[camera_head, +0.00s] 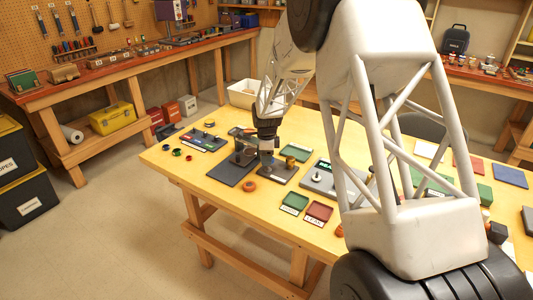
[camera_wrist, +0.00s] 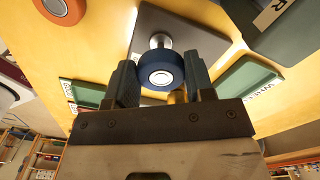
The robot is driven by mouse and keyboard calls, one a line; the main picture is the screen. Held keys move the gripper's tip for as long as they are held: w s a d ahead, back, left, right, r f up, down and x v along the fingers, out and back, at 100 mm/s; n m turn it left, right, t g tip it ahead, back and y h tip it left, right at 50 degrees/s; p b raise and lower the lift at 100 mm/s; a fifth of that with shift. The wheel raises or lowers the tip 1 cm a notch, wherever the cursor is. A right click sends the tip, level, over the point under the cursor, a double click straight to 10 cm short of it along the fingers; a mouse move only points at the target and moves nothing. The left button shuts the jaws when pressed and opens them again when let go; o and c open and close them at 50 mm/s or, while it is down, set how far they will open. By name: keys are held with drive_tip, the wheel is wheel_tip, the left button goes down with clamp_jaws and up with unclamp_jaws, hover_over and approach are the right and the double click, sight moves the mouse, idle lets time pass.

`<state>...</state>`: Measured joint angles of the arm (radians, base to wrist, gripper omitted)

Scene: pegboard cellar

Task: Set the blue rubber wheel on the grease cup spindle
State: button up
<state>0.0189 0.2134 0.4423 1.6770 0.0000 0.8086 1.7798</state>
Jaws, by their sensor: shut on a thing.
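The blue rubber wheel (camera_wrist: 161,76), with a pale hub, is between the two fingers of my gripper (camera_wrist: 160,62) in the wrist view. The fingers are shut on its sides. A silvery spindle (camera_wrist: 160,40) stands on a grey plate (camera_wrist: 200,42) and shows just past the wheel's edge. The wheel overlaps the spindle in the picture; I cannot tell whether it is around it or only in front of it.
An orange wheel (camera_head: 249,186) lies near the plate and shows in the wrist view (camera_wrist: 62,8). A dark mat (camera_head: 230,173) lies to the left. A green tray (camera_head: 294,201) and a red tray (camera_head: 319,212) stand at the front edge. Small rings (camera_head: 188,158) lie at the left.

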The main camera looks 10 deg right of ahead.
sight(266, 169)
drive_tip(key=shift+f, duration=0.85)
drive_tip(key=shift+f, duration=0.9)
idle(2.9)
drive_tip(key=o, duration=1.4)
drive_tip(key=shift+r, duration=0.1)
drive_tip(key=shift+r, duration=3.3)
